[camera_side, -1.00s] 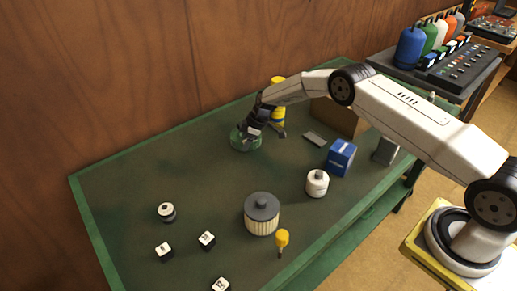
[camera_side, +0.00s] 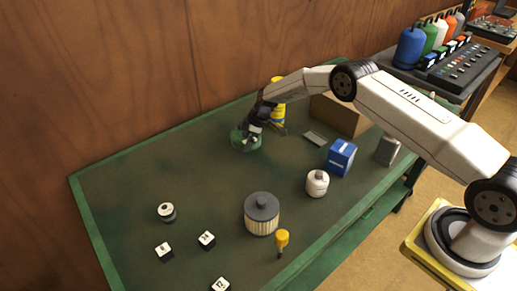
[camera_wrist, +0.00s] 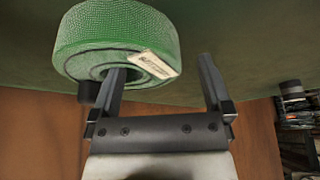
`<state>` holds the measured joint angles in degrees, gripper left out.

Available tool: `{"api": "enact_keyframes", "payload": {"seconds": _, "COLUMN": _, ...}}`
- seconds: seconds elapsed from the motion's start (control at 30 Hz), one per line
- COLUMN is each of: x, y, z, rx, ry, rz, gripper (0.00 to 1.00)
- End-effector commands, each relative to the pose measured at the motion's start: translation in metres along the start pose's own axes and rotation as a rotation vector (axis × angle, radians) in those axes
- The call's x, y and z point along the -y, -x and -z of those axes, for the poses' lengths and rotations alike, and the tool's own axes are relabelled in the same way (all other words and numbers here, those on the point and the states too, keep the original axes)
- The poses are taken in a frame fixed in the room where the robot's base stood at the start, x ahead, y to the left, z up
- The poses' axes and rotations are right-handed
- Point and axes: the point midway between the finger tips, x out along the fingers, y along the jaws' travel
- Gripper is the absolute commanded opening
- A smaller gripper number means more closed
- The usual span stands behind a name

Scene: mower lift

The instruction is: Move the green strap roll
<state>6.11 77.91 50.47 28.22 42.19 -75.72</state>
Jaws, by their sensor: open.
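The green strap roll (camera_side: 240,143) sits at the far side of the green table, near the wooden wall, partly hidden by my gripper. In the wrist view the roll (camera_wrist: 115,30) fills the upper left, with a pale label (camera_wrist: 153,64) on its side. My gripper (camera_wrist: 161,66) is open. Its left finger overlaps the roll's face near the centre; I cannot tell whether it touches or enters the core. In the side view my gripper (camera_side: 256,126) is right at the roll.
A yellow canister (camera_side: 278,112) stands just behind my gripper. A cardboard box (camera_side: 340,115), a blue box (camera_side: 341,157) and a white canister (camera_side: 317,183) are to the right. A pleated filter (camera_side: 262,214) and small numbered blocks (camera_side: 207,239) are nearer. The left table middle is clear.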

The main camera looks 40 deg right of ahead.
Motion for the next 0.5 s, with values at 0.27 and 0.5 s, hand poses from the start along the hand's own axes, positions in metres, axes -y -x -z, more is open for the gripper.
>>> {"api": "enact_keyframes", "payload": {"seconds": 0.27, "x": -0.001, "y": 0.026, "z": 0.0, "rx": -0.001, "ry": -0.001, "rz": -0.001, "gripper": 1.0}}
{"api": "enact_keyframes", "payload": {"seconds": 0.5, "x": -0.001, "y": 0.052, "z": 0.0, "rx": -0.001, "ry": -0.001, "rz": -0.003, "gripper": 1.0}}
